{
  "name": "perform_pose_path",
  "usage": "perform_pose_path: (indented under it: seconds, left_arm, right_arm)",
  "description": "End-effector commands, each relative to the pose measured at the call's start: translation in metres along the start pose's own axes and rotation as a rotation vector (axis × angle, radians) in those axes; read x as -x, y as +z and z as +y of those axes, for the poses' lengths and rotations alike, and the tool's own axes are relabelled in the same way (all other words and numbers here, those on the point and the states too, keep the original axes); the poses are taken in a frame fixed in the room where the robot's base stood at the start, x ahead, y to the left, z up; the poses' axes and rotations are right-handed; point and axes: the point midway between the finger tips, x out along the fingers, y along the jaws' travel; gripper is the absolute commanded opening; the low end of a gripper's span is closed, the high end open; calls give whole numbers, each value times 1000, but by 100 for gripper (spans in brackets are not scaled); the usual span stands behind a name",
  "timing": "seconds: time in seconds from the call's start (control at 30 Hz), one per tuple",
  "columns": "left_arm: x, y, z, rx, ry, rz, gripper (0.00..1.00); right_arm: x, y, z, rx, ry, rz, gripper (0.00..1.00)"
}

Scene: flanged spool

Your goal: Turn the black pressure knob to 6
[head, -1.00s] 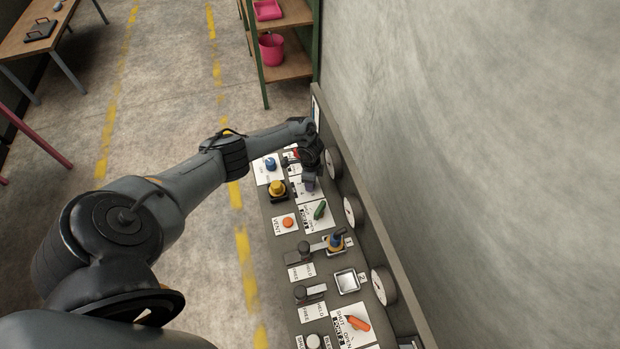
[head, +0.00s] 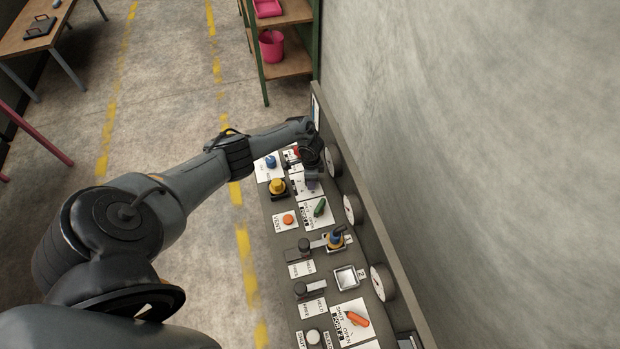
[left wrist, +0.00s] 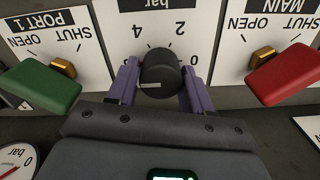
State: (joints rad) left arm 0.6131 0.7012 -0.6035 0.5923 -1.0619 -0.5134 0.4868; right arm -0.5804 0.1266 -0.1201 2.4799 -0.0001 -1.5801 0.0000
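The black pressure knob (left wrist: 160,74) is in the middle of the left wrist view, its white pointer line toward the left. Its white dial plate (left wrist: 158,30) appears upside down, with "bar", 2 and 4 legible; the left finger may hide other numbers. My left gripper (left wrist: 160,88) has its purple fingers on both sides of the knob, seemingly closed on it. In the head view my left gripper (head: 311,183) is over the far end of the panel and hides the knob. My right gripper is in neither view.
A green PORT 1 handle (left wrist: 41,86) and a red MAIN handle (left wrist: 284,75) flank the knob closely. The panel (head: 268,222) also carries a yellow knob (head: 277,187), an orange button (head: 288,219) and round gauges (head: 353,209) along the wall side.

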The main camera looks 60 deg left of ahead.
Motion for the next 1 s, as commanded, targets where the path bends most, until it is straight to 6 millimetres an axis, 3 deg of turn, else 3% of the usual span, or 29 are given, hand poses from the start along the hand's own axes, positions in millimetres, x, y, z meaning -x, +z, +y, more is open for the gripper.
perform_pose_path:
  seconds: [0.03, 0.1, 0.47, 0.67, 1.0]
  left_arm:
    - [0, 0, 0, -1, 1, 0, 59]
    - [0, 0, 0, -1, 1, -1, 69]
    - [4, 1, 0, -2, 1, -2, 69]
    - [28, 2, -1, -3, -1, -3, 69]
    - [83, 1, -1, -4, -1, -2, 69]
  right_arm:
    - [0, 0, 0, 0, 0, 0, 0]
    - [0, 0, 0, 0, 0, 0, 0]
    - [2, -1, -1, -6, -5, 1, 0]
    - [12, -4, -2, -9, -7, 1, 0]
    - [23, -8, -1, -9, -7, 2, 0]
